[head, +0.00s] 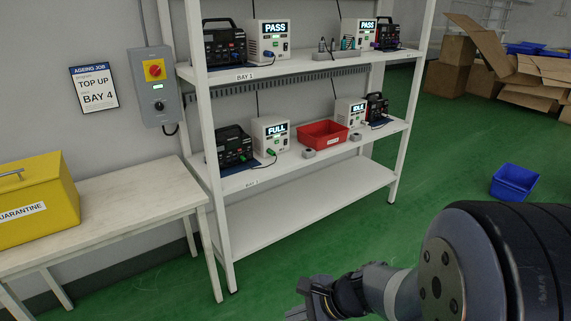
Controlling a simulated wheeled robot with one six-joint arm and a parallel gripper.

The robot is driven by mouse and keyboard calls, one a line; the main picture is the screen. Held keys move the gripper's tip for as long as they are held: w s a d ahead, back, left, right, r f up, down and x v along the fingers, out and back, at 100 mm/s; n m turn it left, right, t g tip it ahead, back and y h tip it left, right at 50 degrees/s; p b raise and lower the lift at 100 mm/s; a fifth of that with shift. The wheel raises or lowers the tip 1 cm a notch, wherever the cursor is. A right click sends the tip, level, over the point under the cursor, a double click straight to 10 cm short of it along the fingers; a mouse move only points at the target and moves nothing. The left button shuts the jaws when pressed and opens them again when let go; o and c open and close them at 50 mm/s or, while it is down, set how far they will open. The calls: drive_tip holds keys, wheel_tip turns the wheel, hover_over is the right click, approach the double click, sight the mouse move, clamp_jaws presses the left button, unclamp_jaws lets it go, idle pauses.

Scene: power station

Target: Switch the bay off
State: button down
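A grey wall box (157,88) hangs left of the shelf rack. It carries a red rotary knob on a yellow plate (154,70), a small lit display and a round dark part lower down. The knob's position is too small to read. A sign (94,89) left of it reads "AGEING JOB", "TOP UP", "BAY 4". Four white units on the rack show PASS (269,40), PASS (357,34), FULL (270,137) and IDLE (350,113). My gripper (300,300) is low in front of the rack, well away from the box; its fingers are partly cut off.
A white bench (120,200) with a yellow quarantine box (35,205) stands below the wall box. The rack (320,195) holds dark devices and a red bin (322,134). A blue bin (515,182) and cardboard boxes (450,65) are at right. Green floor (245,300) before the rack is clear.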

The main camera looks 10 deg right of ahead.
drive_tip(key=w+d+f+m+t, duration=0.3)
drive_tip(key=w+m, duration=0.3)
drive_tip(key=m, duration=0.4)
drive_tip(key=shift+d, duration=0.55)
